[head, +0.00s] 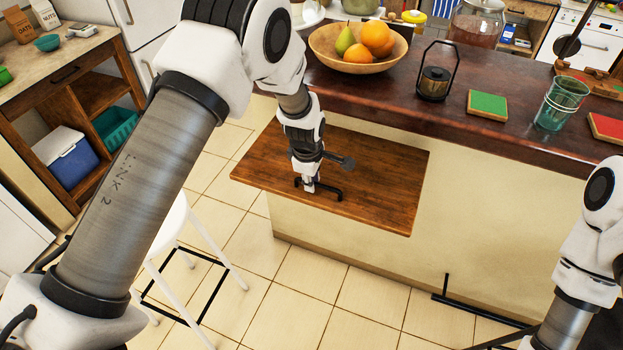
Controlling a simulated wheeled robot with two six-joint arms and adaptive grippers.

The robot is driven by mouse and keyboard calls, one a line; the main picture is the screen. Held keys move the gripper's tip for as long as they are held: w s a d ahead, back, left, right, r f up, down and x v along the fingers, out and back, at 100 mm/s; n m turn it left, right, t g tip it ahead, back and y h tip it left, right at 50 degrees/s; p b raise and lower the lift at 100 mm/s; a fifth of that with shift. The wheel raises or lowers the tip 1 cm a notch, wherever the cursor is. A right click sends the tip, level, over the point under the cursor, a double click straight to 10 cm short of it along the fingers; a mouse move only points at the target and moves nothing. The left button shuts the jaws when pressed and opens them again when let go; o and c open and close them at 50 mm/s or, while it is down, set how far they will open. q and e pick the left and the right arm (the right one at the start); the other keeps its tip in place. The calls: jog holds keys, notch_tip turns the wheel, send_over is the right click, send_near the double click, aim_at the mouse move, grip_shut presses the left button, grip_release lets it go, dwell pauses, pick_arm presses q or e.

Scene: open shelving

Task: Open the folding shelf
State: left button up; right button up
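The folding shelf (385,185) is a brown wooden board at the side of the kitchen counter, below the countertop. It juts out from the cream panel, with its left corner over the floor. Its exact tilt is hard to tell. A black bar handle (333,193) is on its upper face near the front edge. My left gripper (309,188) points down at the handle, at its left part. The fingers are small and overlap the handle, so whether they are closed on it cannot be made out. My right arm is at the right edge; its gripper is out of view.
The dark countertop (420,110) holds a fruit bowl (335,62), a lantern (435,84), a glass (560,104) and coasters (487,105). A white stool (178,225) stands left of the shelf. A black rail (480,309) runs low at the right. Tiled floor before the panel is clear.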

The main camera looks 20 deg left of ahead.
pick_arm(q)
jog(key=shift+r, duration=0.1)
jog(key=shift+a+r, duration=0.1)
jog(key=shift+r, duration=0.25)
notch_tip(320, 180, up, 11)
jog(key=s, duration=0.2)
